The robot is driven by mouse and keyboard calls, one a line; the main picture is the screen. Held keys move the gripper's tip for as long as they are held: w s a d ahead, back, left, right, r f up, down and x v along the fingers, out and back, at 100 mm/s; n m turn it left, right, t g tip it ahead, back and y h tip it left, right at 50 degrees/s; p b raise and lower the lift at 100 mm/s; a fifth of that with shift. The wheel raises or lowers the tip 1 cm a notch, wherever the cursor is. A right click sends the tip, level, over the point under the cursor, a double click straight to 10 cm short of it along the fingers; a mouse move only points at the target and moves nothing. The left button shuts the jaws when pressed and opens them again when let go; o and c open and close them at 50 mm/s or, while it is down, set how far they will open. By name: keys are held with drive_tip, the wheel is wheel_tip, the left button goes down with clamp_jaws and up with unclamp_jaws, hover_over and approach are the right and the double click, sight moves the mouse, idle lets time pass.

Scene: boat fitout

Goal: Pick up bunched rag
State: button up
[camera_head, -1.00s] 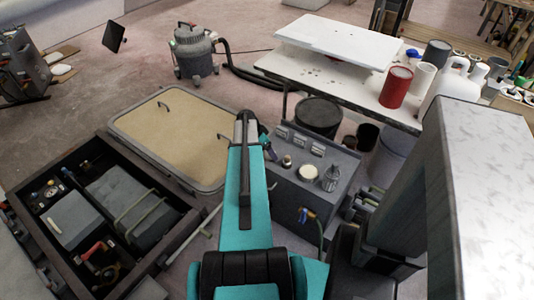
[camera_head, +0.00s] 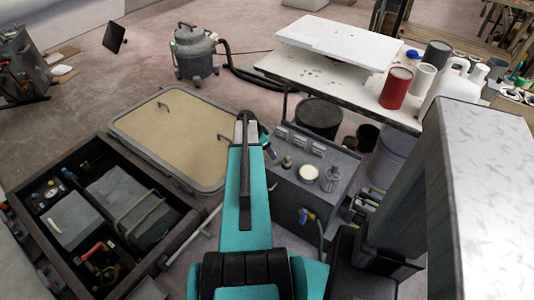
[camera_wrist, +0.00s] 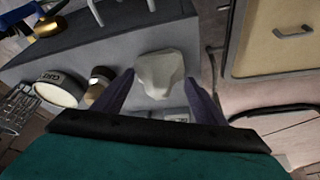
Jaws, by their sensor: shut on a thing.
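The bunched rag (camera_wrist: 160,72) is a pale, off-white lump in the middle of the wrist view. It sits between the two dark fingers of my gripper (camera_wrist: 161,85), which are shut on it. Behind it is the top of a grey box (camera_wrist: 95,45). I cannot tell whether the rag touches that top. In the head view my teal arm reaches forward beside the grey box (camera_head: 318,200), and the arm hides the rag and most of the gripper.
On the box stand a round-lidded jar (camera_wrist: 58,90), a small dark bottle (camera_wrist: 98,84) and switches. A framed tan hatch panel (camera_head: 170,135) lies behind left, with an open dark bay (camera_head: 75,160) at left. A worktable (camera_head: 335,85) with cans stands at back right.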

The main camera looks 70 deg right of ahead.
drive_tip(key=shift+r, duration=0.15)
drive_tip(key=shift+c, duration=1.1)
drive_tip(key=shift+r, duration=0.45)
drive_tip(key=shift+s+a+r+b, duration=0.1)
drive_tip(key=shift+a+r+b, duration=0.1)
drive_tip(key=shift+r, duration=0.4)
drive_tip(key=shift+a+r+b, duration=0.15)
drive_tip(key=shift+a+r, duration=0.05)
drive_tip(key=shift+r, duration=0.35)
drive_tip(key=s+a+r+b, duration=0.1)
drive_tip(key=s+a, duration=0.1)
drive_tip(key=a, duration=1.3)
drive_tip(key=shift+s+r, duration=0.2)
